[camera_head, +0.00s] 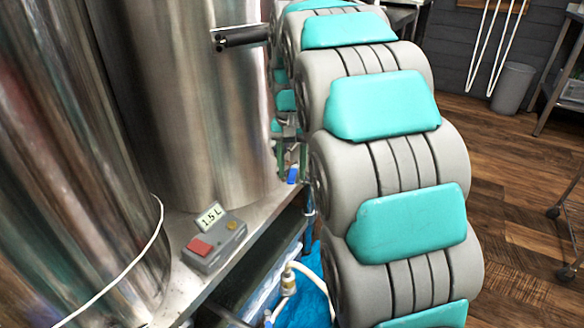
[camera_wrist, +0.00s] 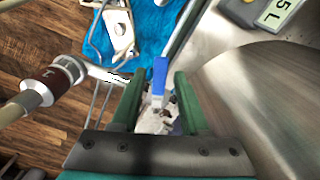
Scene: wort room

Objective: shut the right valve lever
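A valve with a blue lever (camera_wrist: 159,72) and a pale metal body (camera_wrist: 155,118) is in the middle of the wrist view. My gripper (camera_wrist: 155,84) is open, with one green finger on each side of the lever and a visible gap on both sides. The lever points away from my palm, up the picture. In the head view the blue lever (camera_head: 292,175) is small, beside the steel kettle's foot, and my gripper (camera_head: 291,160) is mostly hidden behind my arm. Whether another valve lever is near cannot be told.
Steel kettles (camera_head: 190,100) stand close at the left, one with a black handle (camera_head: 241,37). A grey box reading 1.5 L (camera_head: 213,240) sits on the steel ledge. A red-collared hose fitting (camera_wrist: 52,82) is left of my gripper. Blue cloth (camera_wrist: 150,35) lies below.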

